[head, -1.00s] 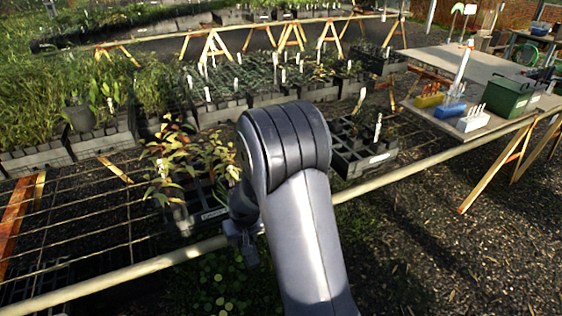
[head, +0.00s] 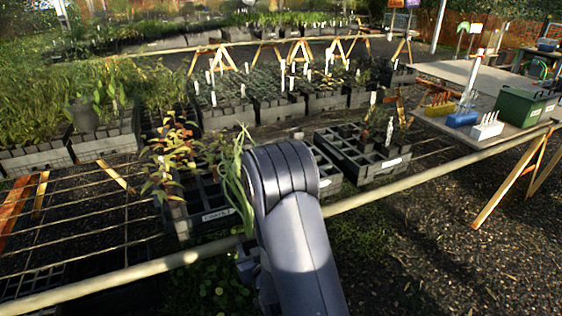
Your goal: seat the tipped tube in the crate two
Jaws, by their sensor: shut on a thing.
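My gripper (head: 248,264) shows only in part at the left of my arm, low in front of the bench rail; its fingertips are hidden. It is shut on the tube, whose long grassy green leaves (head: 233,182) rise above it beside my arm. The tube's body is mostly hidden. Behind the leaves is a black crate (head: 216,214) with a white label I cannot read surely; a reddish-leaved plant (head: 170,160) stands at its left. Another black crate (head: 393,163), right of my arm, has many empty cells and a few dark tubes.
A pale rail (head: 400,188) runs along the front of the wire-mesh bench. Full plant trays (head: 40,157) line the back. The mesh at left is bare.

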